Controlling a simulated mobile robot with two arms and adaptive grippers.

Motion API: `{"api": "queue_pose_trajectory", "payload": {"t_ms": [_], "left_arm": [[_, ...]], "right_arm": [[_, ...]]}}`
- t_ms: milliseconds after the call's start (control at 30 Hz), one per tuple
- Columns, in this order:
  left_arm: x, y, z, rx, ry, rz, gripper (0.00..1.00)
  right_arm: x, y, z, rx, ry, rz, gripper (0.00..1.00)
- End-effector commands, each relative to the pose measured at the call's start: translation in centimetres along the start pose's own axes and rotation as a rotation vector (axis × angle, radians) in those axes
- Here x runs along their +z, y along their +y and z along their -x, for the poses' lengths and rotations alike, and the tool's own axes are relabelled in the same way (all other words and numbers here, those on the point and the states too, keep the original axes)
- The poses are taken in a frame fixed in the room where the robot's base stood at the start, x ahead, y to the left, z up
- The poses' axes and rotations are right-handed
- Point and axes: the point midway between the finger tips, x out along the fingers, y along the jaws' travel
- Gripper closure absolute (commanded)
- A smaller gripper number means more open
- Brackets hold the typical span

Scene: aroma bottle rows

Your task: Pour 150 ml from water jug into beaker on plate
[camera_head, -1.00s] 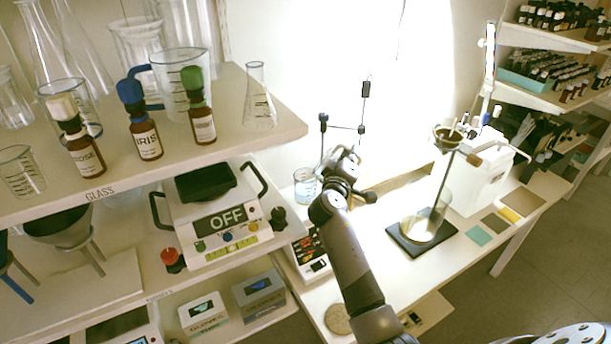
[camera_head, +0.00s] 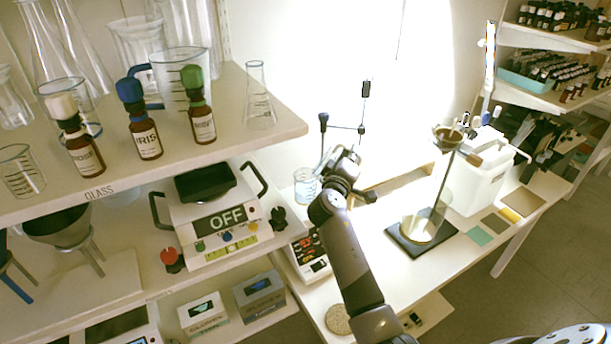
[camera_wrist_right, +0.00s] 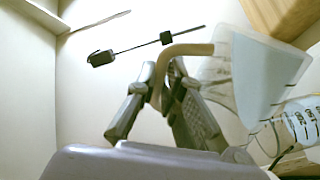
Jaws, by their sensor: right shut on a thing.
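My right gripper (camera_head: 346,158) is shut on the tan handle of the water jug. In the right wrist view the gripper (camera_wrist_right: 165,82) grips this handle, and the clear jug (camera_wrist_right: 262,75) with pale blue water is steeply tilted. In the head view the jug (camera_head: 325,160) is mostly hidden by the gripper. The beaker (camera_head: 305,184), clear with blue markings, stands upright at the plate device (camera_head: 309,256) with a red display, just left of the gripper. It also shows in the wrist view (camera_wrist_right: 303,125), close to the jug's lower end. I cannot tell whether water is flowing. My left gripper is not in view.
A stand with a black rod (camera_head: 323,140) rises behind the gripper. A shelf (camera_head: 260,150) with bottles and glassware overhangs on the left. A funnel stand on a black base (camera_head: 408,243) and a white container (camera_head: 480,185) stand at right.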

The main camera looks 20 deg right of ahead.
Motion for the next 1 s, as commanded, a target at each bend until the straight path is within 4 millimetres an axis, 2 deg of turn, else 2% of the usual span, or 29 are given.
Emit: {"api": "queue_pose_trajectory", "payload": {"t_ms": [700, 1000], "left_arm": [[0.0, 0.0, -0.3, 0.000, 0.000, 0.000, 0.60], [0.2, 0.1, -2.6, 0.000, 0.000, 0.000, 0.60]], "right_arm": [[-0.2, 0.1, 0.0, 0.002, 0.001, 0.006, 1.00], [1.2, -0.8, 0.0, 0.002, 0.003, -0.081, 1.00]]}}
